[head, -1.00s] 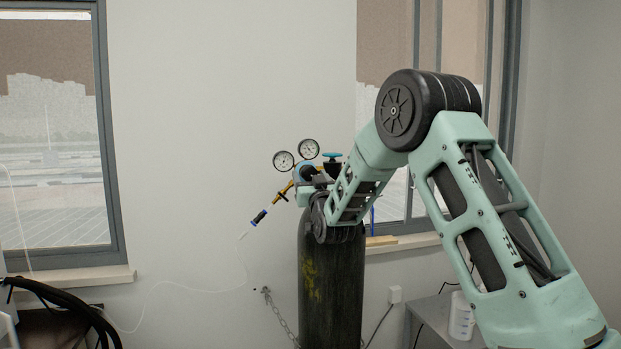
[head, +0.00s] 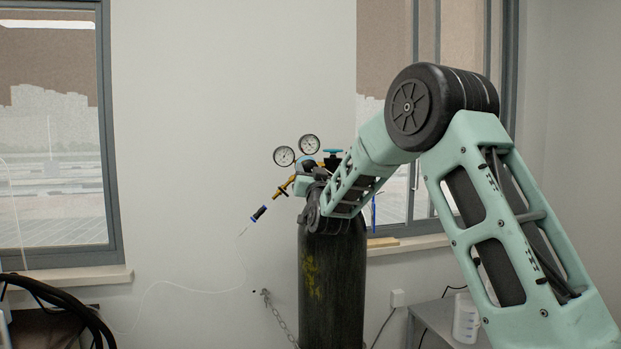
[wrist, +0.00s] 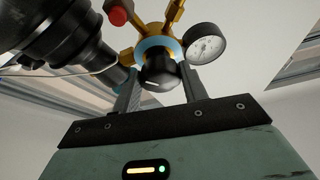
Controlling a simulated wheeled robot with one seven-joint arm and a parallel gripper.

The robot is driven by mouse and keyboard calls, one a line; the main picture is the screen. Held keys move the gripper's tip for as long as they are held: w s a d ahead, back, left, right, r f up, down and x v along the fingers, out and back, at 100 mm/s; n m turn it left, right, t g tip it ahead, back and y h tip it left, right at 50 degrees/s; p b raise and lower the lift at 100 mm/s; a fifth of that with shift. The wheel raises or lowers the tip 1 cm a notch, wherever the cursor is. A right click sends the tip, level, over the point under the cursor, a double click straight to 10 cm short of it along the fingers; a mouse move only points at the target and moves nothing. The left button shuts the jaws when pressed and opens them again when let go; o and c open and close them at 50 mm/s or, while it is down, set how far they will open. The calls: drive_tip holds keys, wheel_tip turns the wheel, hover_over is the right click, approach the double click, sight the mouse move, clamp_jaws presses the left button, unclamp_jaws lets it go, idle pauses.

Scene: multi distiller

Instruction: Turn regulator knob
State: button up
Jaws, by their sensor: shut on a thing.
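In the wrist view the regulator knob (wrist: 160,72) is a black knob with a pale mark, in front of a blue ring on the brass regulator body (wrist: 175,14). My gripper (wrist: 159,80) has one finger on each side of the knob and is shut on it. A round gauge (wrist: 207,43) sits just right of the knob. In the head view, two gauges (head: 309,144) and the brass outlet (head: 285,187) show atop the dark gas cylinder (head: 331,285).
A blue valve handle (head: 332,151) stands beside the gauges. A thin hose (head: 244,230) hangs from the outlet. A chain (head: 281,318) runs from the wall to the cylinder. A bottle (head: 466,318) stands on a grey side table at right.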

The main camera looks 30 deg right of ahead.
drive_tip(key=o, duration=1)
drive_tip(key=shift+s+a+f, duration=0.2)
drive_tip(key=shift+s+f, duration=0.05)
drive_tip(key=shift+s, duration=0.2)
drive_tip(key=b+v, duration=0.5)
drive_tip(key=v, duration=1.1)
drive_tip(key=shift+s+b, duration=0.15)
drive_tip(key=shift+b, duration=0.15)
drive_tip(key=shift+a, duration=0.1)
